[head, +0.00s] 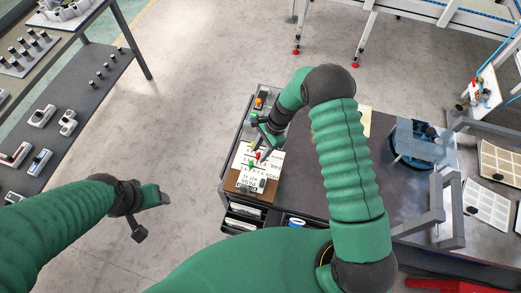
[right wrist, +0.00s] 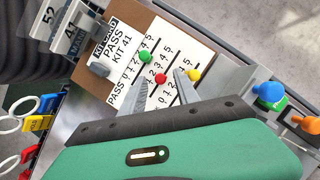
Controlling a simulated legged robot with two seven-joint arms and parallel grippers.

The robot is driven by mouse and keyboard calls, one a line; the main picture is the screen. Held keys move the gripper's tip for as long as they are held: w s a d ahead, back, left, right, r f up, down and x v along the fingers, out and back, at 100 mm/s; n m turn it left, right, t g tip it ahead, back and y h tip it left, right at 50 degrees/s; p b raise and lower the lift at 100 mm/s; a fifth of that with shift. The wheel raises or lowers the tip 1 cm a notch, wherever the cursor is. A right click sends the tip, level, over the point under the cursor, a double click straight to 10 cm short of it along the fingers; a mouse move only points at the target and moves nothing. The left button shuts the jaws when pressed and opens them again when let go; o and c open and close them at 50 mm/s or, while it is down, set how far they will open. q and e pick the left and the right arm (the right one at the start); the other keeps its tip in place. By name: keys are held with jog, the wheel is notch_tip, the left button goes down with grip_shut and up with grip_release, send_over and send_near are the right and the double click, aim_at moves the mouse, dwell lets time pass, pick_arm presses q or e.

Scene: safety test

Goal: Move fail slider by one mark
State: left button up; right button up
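The white kit card (right wrist: 118,62) lies on a brown board and carries printed number scales with green (right wrist: 145,57), red (right wrist: 162,78) and yellow (right wrist: 194,75) round slider knobs. The word PASS is readable in the right wrist view; I cannot read a fail label there. My right gripper (right wrist: 158,92) is open over the card, its two fingers apart on either side of the red knob. Contact with the knob cannot be told. The card also shows in the head view (head: 269,163), under my right gripper (head: 259,155). My left gripper (head: 165,198) hangs over the floor, away from the card.
A blue knob (right wrist: 269,93) and an orange knob (right wrist: 308,124) stand right of the card. Numbered tags (right wrist: 52,18) lie at its upper left. In the head view, a dark bench (head: 310,150) bears the card, and a blue round device (head: 412,160) stands farther right.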

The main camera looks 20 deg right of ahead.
jog(key=shift+w+f, duration=0.1)
jog(key=shift+c, duration=0.7)
grip_shut()
dwell(0.6)
